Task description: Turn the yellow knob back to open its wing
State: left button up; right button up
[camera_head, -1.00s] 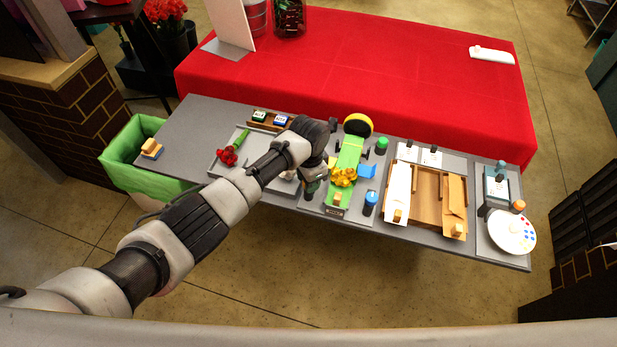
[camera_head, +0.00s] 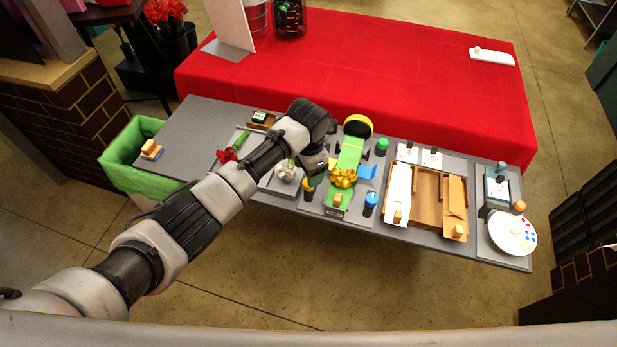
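The yellow knob (camera_head: 308,187) sits on a dark post at the left front of the grey fixture plate. A green holder (camera_head: 349,160) on that plate carries a bunch of yellow flowers (camera_head: 344,178). A blue wing (camera_head: 367,172) sticks out at the holder's right side. The yellow wing is hard to make out beside my gripper. My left gripper (camera_head: 314,174) points down just above and behind the yellow knob; its fingertips are small and partly hidden, so contact and opening are unclear. My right gripper is out of view.
A blue knob (camera_head: 371,199) and a green knob (camera_head: 382,145) stand right of the holder. A wooden box with flaps (camera_head: 428,196) lies further right. A tray (camera_head: 272,181) with a red flower (camera_head: 228,155) and white blooms (camera_head: 286,169) lies left, partly under my arm.

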pick_arm(q)
notch_tip(320, 180, up, 6)
jog(key=shift+r+b, duration=0.15)
jog(key=shift+b, duration=0.3)
